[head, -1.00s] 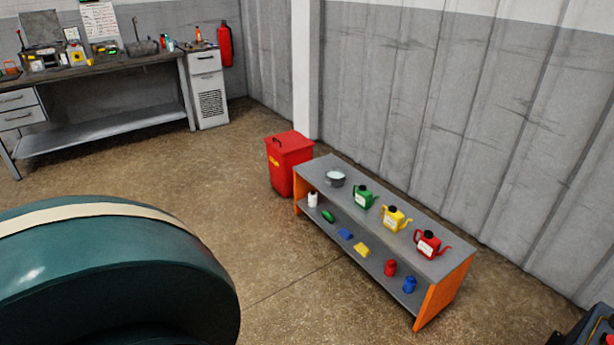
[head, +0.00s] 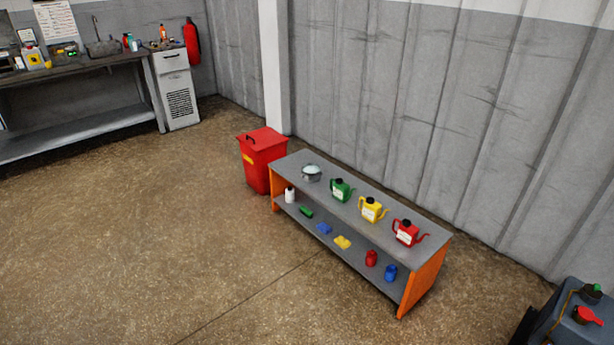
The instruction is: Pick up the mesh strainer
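A round, light grey metal bowl-like thing (head: 312,173) sits on the far left end of the top of a low grey shelf unit with orange ends (head: 290,162). It may be the mesh strainer, but it is too small to make out any mesh. Neither of my grippers shows in the head view.
Green (head: 342,190), yellow (head: 372,210) and red (head: 408,233) cans share the shelf top. Small bottles and cloths lie below. A red bin (head: 262,160) stands at its left end. A workbench (head: 75,135) is at back left. Dark equipment (head: 575,320) is at lower right. Floor in front is clear.

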